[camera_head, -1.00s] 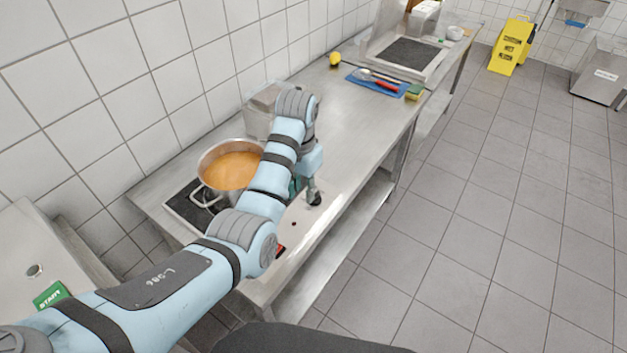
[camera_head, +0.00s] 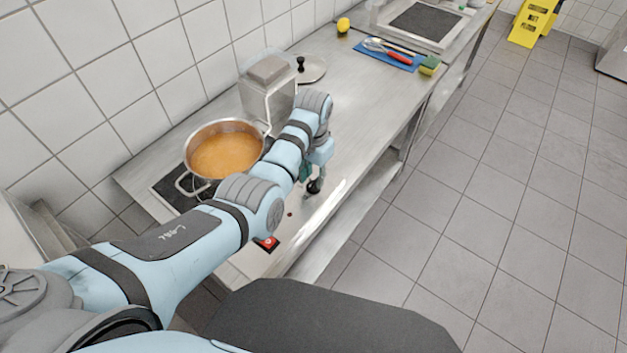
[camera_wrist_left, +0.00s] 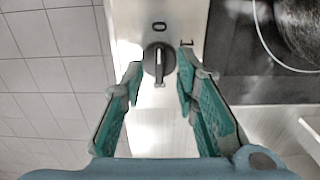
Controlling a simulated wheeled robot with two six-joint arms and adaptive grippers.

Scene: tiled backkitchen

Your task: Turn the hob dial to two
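The hob dial (camera_wrist_left: 158,62) is a dark round knob with a pale pointer bar, on a steel panel in the left wrist view. The bar lies about upright in the picture, in line with a "0" mark beyond the dial. My left gripper (camera_wrist_left: 160,75) is open, one green-padded finger on each side of the dial; I cannot tell whether either touches it. In the head view my left gripper (camera_head: 308,178) is small and partly hidden by its wrist, at the counter's front edge. A pot of orange soup (camera_head: 225,150) stands on the dark hob (camera_head: 165,188). My right gripper is not seen.
A metal box-shaped container (camera_head: 268,92) stands behind my arm, with a round lid (camera_head: 311,69) beside it. A red switch (camera_head: 268,243) sits near the counter's front. A blue board (camera_head: 385,57) with utensils, a sponge (camera_head: 430,65) and a lemon (camera_head: 344,24) lie farther along.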

